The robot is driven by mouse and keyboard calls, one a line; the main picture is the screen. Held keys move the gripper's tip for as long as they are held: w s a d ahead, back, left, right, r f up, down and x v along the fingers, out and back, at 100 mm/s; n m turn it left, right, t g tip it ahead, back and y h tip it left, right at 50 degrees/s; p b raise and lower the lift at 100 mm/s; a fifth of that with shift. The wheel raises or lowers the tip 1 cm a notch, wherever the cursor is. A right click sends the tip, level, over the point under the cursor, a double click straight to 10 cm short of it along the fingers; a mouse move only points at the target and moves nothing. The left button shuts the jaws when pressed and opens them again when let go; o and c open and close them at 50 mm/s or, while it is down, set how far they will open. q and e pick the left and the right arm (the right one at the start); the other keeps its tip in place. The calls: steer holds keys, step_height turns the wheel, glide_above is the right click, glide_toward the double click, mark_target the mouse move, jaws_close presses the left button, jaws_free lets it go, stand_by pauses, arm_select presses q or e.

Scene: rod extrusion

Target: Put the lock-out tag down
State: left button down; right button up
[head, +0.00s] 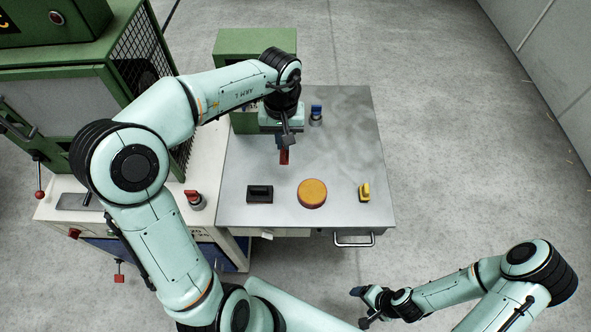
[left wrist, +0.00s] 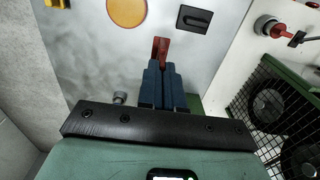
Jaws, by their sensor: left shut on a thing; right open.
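The lock-out tag (head: 284,158) is a small red piece, held by my left gripper (head: 284,145) over the grey metal table. In the left wrist view, the red tag (left wrist: 161,47) sticks out between the blue fingers of my left gripper (left wrist: 161,75), which are shut on it. Its lower part is hidden by the fingers. It appears to be above the table top; the exact gap cannot be told. My right gripper (head: 364,305) is open and empty, in front of the table at the lower right.
A red-handled switch (head: 194,199) stands on the white machine ledge at left. The table's right side is clear.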

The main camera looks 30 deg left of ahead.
arm_select(q)
step_height(320, 180, down, 17)
steer(key=shift+b, duration=0.35)
steer(key=shift+r, duration=0.15)
steer(key=c, duration=1.6)
jaws_free()
steer(key=shift+w, duration=0.1)
steer(key=o, duration=0.3)
arm_select(e)
steer(key=shift+s+f, duration=0.4)
steer(key=shift+s, duration=0.05)
